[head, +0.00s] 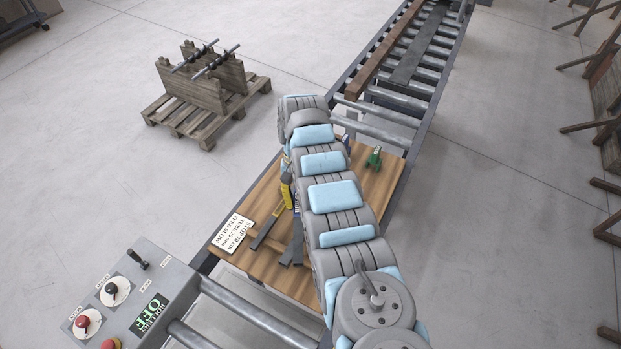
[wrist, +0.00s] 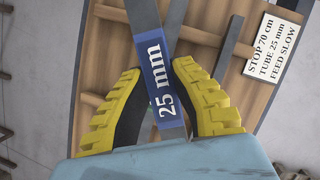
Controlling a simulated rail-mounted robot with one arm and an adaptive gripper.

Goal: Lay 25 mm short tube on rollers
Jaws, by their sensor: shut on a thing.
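The 25 mm short tube (wrist: 163,88) is a grey flat-sided bar with a blue "25 mm" label, seen in the wrist view. My gripper (wrist: 158,70) has yellow, dark-padded fingers on both sides of the label and is shut on the tube. In the head view my gripper (head: 287,190) is over the wooden board, and my arm hides much of it and of the tube. Grey rollers (head: 382,127) lie beyond the board, and more rollers (head: 248,312) lie at its near end.
Other dark bars (head: 267,230) and a sign (head: 232,233) lie on the wooden board (head: 254,200). A green object (head: 374,158) sits at its far right. A brown beam (head: 384,50) lies along the far rollers. A control box (head: 130,300) reading "ROLLERS OFF" stands lower left.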

